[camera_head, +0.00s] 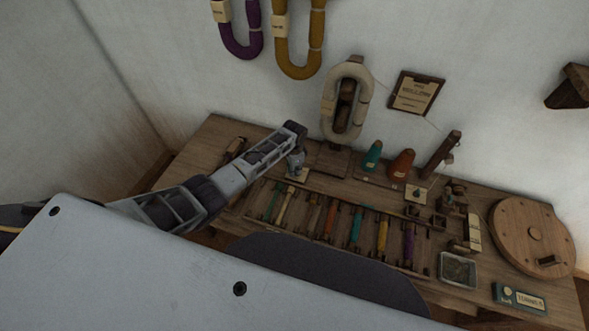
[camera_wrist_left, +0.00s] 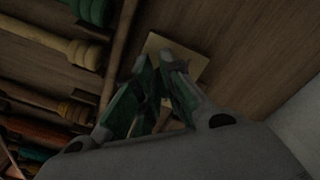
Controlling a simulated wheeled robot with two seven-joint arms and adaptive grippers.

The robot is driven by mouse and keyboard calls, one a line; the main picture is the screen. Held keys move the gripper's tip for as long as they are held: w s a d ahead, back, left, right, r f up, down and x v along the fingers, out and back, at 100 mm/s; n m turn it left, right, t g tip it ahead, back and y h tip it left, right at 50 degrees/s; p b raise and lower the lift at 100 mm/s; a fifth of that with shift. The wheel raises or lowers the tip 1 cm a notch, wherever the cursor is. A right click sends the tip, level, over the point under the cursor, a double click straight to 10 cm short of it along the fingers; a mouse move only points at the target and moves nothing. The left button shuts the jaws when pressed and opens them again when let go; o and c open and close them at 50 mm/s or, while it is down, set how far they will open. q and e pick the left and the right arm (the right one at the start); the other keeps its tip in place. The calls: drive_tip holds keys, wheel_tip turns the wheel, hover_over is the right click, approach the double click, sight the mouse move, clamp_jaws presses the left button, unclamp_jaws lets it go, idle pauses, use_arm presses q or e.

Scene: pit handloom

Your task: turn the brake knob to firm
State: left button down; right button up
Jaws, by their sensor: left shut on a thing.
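My left gripper (camera_head: 296,162) reaches down to the left part of the wooden bench (camera_head: 200,160), over a pale square card (camera_head: 300,177). In the left wrist view the fingers (camera_wrist_left: 161,66) come together in front of the same card (camera_wrist_left: 192,62). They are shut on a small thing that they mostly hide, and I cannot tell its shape. I cannot make out a brake knob or its setting in either view. My right gripper is not in view.
A rack of coloured bobbins (camera_head: 355,226) lies just right of the gripper. Teal (camera_head: 372,155) and brown (camera_head: 402,164) cones stand behind it. A wooden wheel (camera_head: 533,236) and a metal tin (camera_head: 457,269) are at the right.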

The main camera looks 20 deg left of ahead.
use_arm(q)
drive_tip(key=shift+w+m, duration=0.15)
drive_tip(key=shift+m, duration=0.95)
drive_tip(key=c, duration=1.5)
unclamp_jaws()
drive_tip(key=shift+c, duration=0.2)
wheel_tip(320, 180, up, 12)
